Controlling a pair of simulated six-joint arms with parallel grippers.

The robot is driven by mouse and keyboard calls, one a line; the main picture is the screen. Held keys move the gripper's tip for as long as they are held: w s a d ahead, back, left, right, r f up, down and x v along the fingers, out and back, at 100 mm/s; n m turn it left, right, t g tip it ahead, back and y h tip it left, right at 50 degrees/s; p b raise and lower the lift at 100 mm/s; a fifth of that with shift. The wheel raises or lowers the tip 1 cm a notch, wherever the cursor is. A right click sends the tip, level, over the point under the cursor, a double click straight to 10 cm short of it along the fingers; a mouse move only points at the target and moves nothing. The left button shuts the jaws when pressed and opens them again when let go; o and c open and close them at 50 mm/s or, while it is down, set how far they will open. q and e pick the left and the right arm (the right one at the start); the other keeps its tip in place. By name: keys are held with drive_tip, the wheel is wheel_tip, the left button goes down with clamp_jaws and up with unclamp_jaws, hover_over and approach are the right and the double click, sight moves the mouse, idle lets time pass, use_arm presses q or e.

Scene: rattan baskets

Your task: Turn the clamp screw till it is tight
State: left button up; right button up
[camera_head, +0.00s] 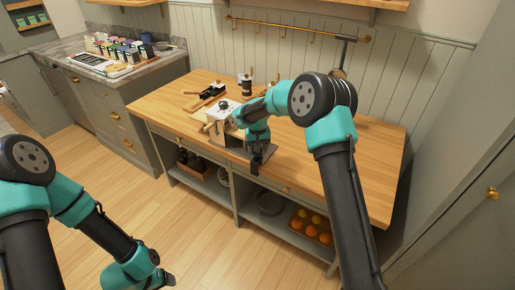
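A dark clamp-like part (257,163) shows at the front edge of the wooden worktop. It is small, and its screw cannot be made out.
The wooden worktop (340,150) is clear on its right. Lower shelves hold a crate (312,239) of orange fruit and a bowl (270,204). A hook rail (290,30) spans the wall.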

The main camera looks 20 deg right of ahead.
drive_tip(key=shift+o, duration=1.2)
wheel_tip(320, 180, up, 17)
drive_tip(key=shift+r, duration=0.2)
drive_tip(key=n, duration=0.9)
drive_tip(key=shift+s, duration=0.25)
drive_tip(key=shift+f, duration=0.15)
